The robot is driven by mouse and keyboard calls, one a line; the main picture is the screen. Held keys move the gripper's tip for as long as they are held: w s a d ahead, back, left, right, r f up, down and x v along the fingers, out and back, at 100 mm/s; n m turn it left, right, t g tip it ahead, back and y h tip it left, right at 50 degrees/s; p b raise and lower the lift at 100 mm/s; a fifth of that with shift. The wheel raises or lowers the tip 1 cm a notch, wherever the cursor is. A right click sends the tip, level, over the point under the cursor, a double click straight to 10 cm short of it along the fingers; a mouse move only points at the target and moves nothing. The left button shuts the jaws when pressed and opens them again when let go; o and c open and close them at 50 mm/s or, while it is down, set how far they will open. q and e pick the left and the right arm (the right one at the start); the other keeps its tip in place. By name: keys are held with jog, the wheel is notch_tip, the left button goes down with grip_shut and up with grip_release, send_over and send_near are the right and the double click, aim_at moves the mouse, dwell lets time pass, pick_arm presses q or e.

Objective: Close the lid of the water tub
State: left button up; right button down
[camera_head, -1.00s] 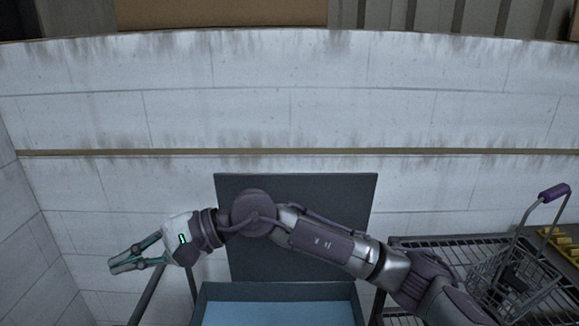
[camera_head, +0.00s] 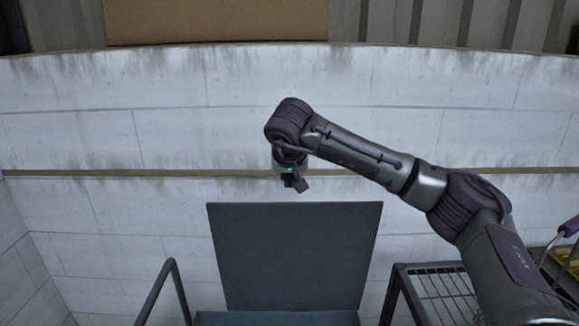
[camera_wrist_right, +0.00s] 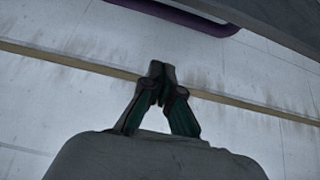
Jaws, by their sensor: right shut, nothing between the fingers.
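The tub's lid (camera_head: 295,255) is a dark grey panel standing raised at the back of the tub, so it is open. The tub's dark rim (camera_head: 280,318) just shows at the bottom edge of the head view; the water is out of view. My right gripper (camera_head: 297,184) is above the lid's top edge, apart from it in the picture, with the wall behind. In the right wrist view my right gripper (camera_wrist_right: 163,72) has its fingertips together with nothing between them. My left gripper is not in view.
A wire rack (camera_head: 440,295) stands right of the tub, with a basket handle (camera_head: 570,228) partly hidden by my arm. A dark rail (camera_head: 168,285) is on the left. A white block wall (camera_head: 110,130) with a tan stripe closes off the back.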

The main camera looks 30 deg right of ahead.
jog(key=f, duration=0.1)
jog(key=s+f+p, duration=0.1)
jog(key=f, duration=0.1)
jog(key=f+p, duration=0.1)
jog(key=shift+s+a+f, duration=0.15)
jog(key=shift+a, duration=0.2)
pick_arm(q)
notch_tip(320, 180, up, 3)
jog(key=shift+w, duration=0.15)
pick_arm(e)
jog(key=shift+w+f, duration=0.15)
jog(key=shift+w, duration=0.1)
jog(key=shift+s, duration=0.1)
